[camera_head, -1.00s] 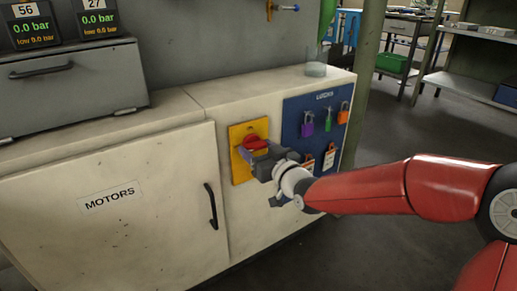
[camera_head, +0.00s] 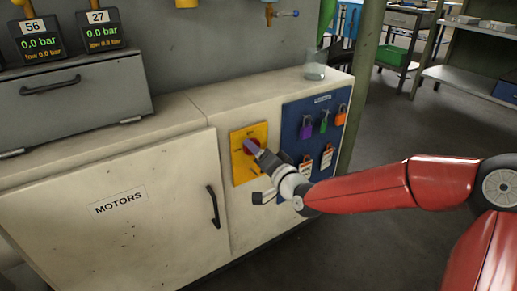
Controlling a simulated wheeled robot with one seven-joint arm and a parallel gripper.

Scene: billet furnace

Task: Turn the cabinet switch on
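The cabinet switch is a red rotary knob (camera_head: 248,150) on a yellow plate (camera_head: 240,172), on the front of the pale cabinet. My gripper (camera_head: 257,148) is at the knob, overlapping its front and right side. A pale purple fingertip pad shows against the red. The gripper is seen from behind and the side, and hides part of the knob. I cannot tell whether the fingers are closed on the handle or only beside it. The handle's exact angle is hidden.
A blue lock board (camera_head: 289,132) with padlocks and tags is just right of the switch. A cabinet door labelled MOTORS (camera_head: 118,205), with a black handle (camera_head: 213,206), is to the left. A glass beaker (camera_head: 315,71) stands on the top. The floor at right is open.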

